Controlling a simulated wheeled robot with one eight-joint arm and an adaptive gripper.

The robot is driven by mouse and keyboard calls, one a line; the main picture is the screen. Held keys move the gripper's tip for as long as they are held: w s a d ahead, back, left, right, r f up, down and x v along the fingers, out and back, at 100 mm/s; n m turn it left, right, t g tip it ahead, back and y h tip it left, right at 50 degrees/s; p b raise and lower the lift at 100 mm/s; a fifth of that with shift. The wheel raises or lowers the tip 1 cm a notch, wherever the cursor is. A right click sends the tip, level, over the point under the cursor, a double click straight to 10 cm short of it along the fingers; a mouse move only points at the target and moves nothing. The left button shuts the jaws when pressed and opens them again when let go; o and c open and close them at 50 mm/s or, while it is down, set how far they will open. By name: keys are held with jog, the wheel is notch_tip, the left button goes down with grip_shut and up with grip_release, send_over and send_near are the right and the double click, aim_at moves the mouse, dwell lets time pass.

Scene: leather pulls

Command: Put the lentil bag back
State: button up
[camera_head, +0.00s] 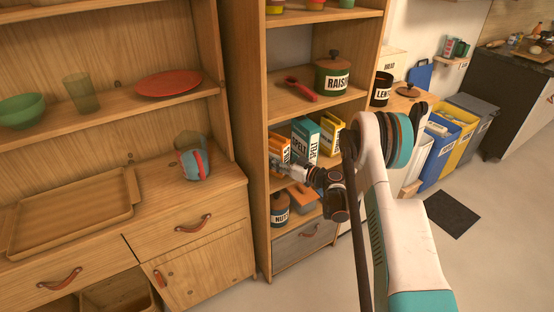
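No bag with a readable lentil label shows. A rounded blue-grey bundle with a red stripe (194,162) sits on the left cabinet's top near its right end; I cannot tell whether it is the lentil bag. My gripper (277,163) is small in view, at the middle shelf of the tall shelf unit. It is in front of or beside an orange pack (279,148), whose label is partly hidden. I cannot tell whether they touch, or whether the fingers are open. A teal pack (305,140) and a yellow pack (331,133) stand to the right.
A wooden tray (75,215) lies on the left cabinet. A green pot (332,77) and a red-handled item (301,89) are on the shelf above my gripper. A dark jar (279,209) is below. A black canister labelled "LEN" (381,89) stands right. My arm hides part of the right side.

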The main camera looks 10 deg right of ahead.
jog(key=o, duration=1.6)
jog(key=shift+f, duration=0.1)
jog(key=shift+p+v, duration=0.9)
jog(key=shift+v, duration=5.15)
jog(key=shift+w, duration=0.1)
